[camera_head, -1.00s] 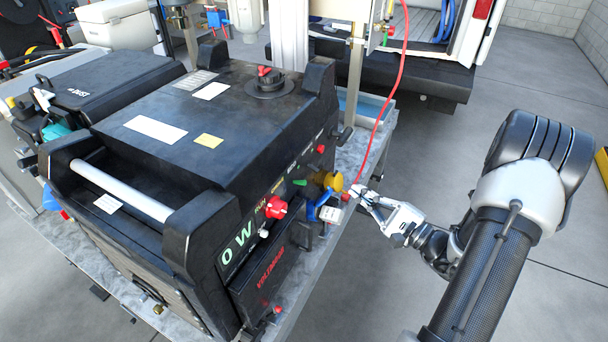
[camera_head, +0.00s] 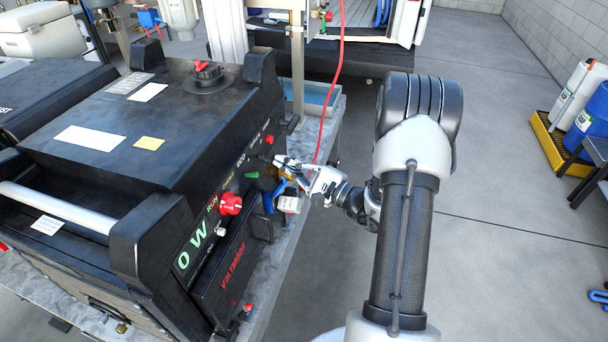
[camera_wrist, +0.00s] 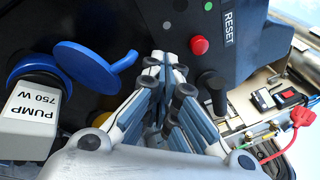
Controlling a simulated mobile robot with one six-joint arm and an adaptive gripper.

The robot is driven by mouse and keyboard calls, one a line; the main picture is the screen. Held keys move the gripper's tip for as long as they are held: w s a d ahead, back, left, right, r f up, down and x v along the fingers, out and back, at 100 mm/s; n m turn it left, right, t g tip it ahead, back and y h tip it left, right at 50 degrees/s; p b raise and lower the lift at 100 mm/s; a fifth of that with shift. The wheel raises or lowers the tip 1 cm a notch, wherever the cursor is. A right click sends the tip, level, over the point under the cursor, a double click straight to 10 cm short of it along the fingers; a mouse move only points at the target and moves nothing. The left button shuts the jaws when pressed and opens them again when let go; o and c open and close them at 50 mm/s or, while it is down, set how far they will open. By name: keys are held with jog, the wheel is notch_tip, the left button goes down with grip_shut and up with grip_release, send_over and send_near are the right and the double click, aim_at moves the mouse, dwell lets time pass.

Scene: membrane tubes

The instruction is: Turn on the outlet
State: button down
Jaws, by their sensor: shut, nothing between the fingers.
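The black power unit (camera_head: 110,160) stands on a metal bench, its control panel facing right. In the wrist view the panel has a blue round outlet (camera_wrist: 35,68) with a blue flap (camera_wrist: 88,65) swung open and a white "PUMP 750 W" plug (camera_wrist: 30,120) at it. A black toggle lever (camera_wrist: 212,88) sits below a red button (camera_wrist: 199,45) and RESET label. My gripper (camera_wrist: 172,62) is shut and empty, its tips just in front of the panel, between flap and lever; contact is unclear. In the head view my gripper (camera_head: 281,161) partly covers the yellow outlet.
The head view shows a green "0 W" display (camera_head: 192,247) and a red knob (camera_head: 230,204) on the panel. A red cable (camera_head: 338,80) runs up behind my gripper. A red clamp (camera_wrist: 302,113) shows right of the lever. The floor (camera_head: 500,240) right of my arm is open.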

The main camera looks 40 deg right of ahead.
aim_at(264, 160)
jog(key=shift+w+a+r, duration=0.25)
jog(key=shift+w+a, duration=0.1)
jog(key=shift+a, duration=0.1)
jog(key=shift+s+a+r, duration=0.45)
jog(key=shift+s, duration=0.15)
jog(key=shift+s+a+r, duration=0.4)
jog(key=shift+s, duration=0.15)
jog(key=shift+r, duration=0.15)
jog(key=shift+s+r+g+p, duration=0.1)
jog(key=shift+s+g+p, duration=0.05)
jog(key=shift+g+p, duration=0.25)
